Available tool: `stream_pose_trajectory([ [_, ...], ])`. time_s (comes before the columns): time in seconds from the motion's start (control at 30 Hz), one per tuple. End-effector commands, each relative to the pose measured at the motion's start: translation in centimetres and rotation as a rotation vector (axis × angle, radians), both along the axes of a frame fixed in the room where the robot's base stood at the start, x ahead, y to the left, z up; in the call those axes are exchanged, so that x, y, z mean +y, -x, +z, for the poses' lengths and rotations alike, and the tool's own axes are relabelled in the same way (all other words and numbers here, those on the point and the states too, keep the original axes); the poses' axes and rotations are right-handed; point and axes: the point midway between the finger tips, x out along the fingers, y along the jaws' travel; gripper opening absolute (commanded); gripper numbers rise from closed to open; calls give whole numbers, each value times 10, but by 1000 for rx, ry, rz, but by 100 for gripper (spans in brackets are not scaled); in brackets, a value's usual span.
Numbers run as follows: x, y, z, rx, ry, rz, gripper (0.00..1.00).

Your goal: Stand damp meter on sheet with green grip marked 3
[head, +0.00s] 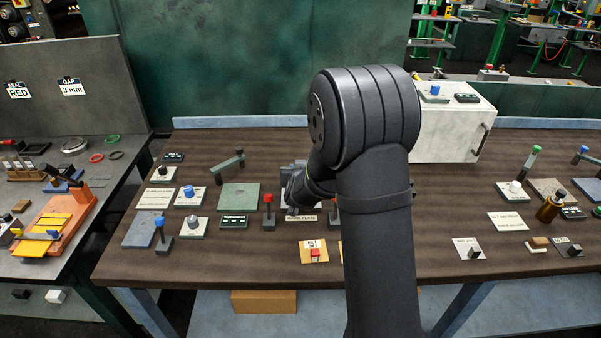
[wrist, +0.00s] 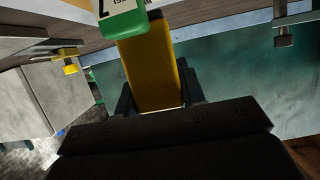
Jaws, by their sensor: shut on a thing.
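In the wrist view my gripper (wrist: 158,92) is shut on a yellow body with a green end and a white printed label, which looks like the damp meter (wrist: 150,72). In the head view my gripper (head: 290,196) is low over the middle of the brown bench, mostly hidden by my arm, and the meter cannot be made out there. A green grip (head: 536,150) stands on a dark bar at the right of the bench. Another green piece (head: 597,211) is cut by the right edge. No number 3 on a grip or sheet is readable.
Small plates, knobs and labels cover the bench's left part, including a green sheet (head: 238,197). A red-topped post (head: 268,206) stands near my gripper. A white box (head: 450,125) stands at the back. A brown bottle (head: 550,208) is at the right. The front edge strip is mostly clear.

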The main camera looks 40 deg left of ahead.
Motion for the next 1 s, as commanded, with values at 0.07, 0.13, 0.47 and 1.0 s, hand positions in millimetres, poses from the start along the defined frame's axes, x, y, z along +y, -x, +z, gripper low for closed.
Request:
stream_pose_trajectory([
  [0.07,0,0,-10,1,0,0,7],
  [0.13,0,0,-12,0,-1,0,7],
  [0.47,0,0,-15,-1,-1,0,7],
  [1.0,-4,4,-8,1,-2,0,58],
])
